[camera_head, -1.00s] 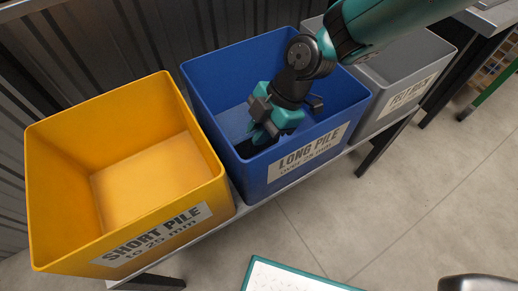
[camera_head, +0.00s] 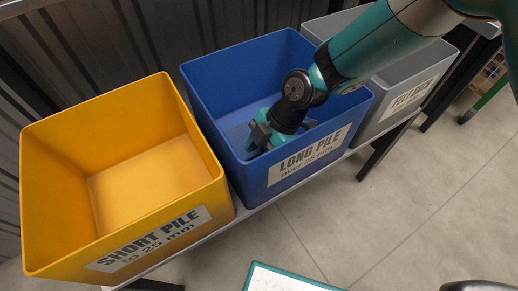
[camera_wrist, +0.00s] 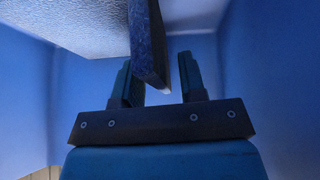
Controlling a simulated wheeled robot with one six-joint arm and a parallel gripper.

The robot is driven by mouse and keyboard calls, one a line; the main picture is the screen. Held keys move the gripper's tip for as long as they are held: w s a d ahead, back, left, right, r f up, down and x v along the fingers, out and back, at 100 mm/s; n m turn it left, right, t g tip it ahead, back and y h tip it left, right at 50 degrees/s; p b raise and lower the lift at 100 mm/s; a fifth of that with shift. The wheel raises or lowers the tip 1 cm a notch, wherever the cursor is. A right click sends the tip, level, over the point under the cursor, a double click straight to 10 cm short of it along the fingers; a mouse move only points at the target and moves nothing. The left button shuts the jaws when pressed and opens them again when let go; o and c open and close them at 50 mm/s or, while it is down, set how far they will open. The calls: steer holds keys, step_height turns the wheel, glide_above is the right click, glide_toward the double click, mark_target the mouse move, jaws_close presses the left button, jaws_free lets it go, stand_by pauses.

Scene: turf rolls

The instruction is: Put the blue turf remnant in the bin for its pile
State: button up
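The blue bin (camera_head: 222,95), labelled "LONG PILE over 25 mm", stands between a yellow and a grey bin. My gripper (camera_head: 255,140) reaches down inside it, and the near wall hides the fingertips in the head view. In the wrist view my gripper (camera_wrist: 160,80) has its two fingers spread apart. A dark blue strip, the turf remnant (camera_wrist: 148,40), hangs across the space between them. It overlaps the left finger in the picture, and a gap shows between it and the right finger.
The yellow bin (camera_head: 40,180), labelled "SHORT PILE to 25 mm", is empty at left. The grey bin (camera_head: 440,60) stands at right, partly behind my arm. The bins rest on a low bench (camera_head: 250,210). A white board with a green rim (camera_head: 290,281) is at the bottom.

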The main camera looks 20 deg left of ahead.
steer(key=w+d+r+m+t+p, duration=0.1)
steer(key=w+d+r+m, duration=0.15)
steer(key=d+r, duration=0.45)
steer(key=w+d+r+m+p, duration=0.1)
steer(key=d+r+m, duration=0.2)
steer(key=r, duration=0.8)
steer(key=s+d+r+m+t, duration=0.1)
steer(key=s+d+r+m, duration=0.3)
steer(key=s+d+m, duration=0.2)
steer(key=s+d+r+m+t, duration=0.2)
steer(key=s+d+r+m, duration=0.3)
steer(key=d+m, duration=0.4)
steer(key=shift+s+d+m, duration=0.35)
steer(key=shift+s+d, duration=0.1)
steer(key=shift+s, duration=0.05)
